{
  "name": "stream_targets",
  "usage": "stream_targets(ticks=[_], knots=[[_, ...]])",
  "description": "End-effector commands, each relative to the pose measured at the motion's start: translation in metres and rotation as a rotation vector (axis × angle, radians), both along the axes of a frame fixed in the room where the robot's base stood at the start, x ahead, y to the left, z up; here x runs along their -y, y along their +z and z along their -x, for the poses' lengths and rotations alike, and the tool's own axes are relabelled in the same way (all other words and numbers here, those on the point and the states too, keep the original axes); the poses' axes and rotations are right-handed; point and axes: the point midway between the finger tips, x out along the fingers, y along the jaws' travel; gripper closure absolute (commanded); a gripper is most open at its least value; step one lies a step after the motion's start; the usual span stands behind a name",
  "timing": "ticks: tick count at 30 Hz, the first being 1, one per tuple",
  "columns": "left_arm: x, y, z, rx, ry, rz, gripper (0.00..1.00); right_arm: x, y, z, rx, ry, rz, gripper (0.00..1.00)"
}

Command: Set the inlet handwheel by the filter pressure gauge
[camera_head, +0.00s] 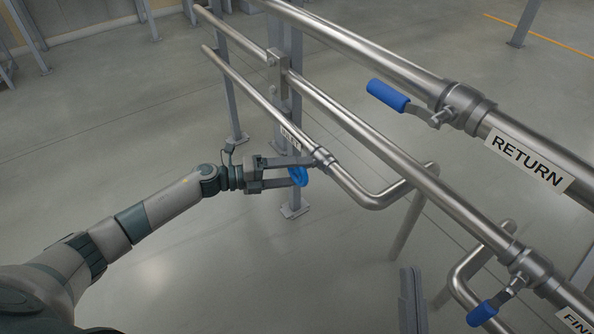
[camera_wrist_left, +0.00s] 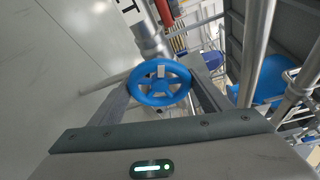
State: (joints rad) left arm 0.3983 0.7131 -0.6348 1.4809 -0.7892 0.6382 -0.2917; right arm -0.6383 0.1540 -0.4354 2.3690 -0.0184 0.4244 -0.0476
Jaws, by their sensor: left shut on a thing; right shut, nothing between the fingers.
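I cannot make out a filter pressure gauge in either view.
Steel pipes run diagonally across the head view on a grey post (camera_head: 285,100). A blue-handled valve (camera_head: 388,96) sits by the RETURN label (camera_head: 527,160). Another blue handle (camera_head: 482,313) is at the lower right.

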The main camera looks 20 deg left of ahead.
Motion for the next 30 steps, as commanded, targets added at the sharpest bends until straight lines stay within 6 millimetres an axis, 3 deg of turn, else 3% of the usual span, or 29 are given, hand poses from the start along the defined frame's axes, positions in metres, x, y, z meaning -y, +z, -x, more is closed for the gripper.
stream_targets(ticks=[4,5,7,20,30], knots=[[0.0,-0.002,0.001,-0.003,-0.002,0.0,0.51,0.0,0.0,0.0,0.0,0.0,0.0,1.0],[0.0,-0.002,0.001,-0.003,-0.002,0.0,0.24,0.0,0.0,0.0,0.0,0.001,0.0,1.0],[0.0,-0.002,0.001,-0.003,-0.001,0.0,0.1,0.0,0.0,0.0,0.0,0.001,0.0,1.0],[-0.003,0.0,0.002,-0.002,0.0,0.0,0.1,0.0,0.0,0.0,0.0,0.001,0.0,1.0],[-0.038,0.003,0.023,-0.004,0.001,-0.001,0.1,-0.002,-0.002,0.0,-0.021,0.004,0.008,1.0]])
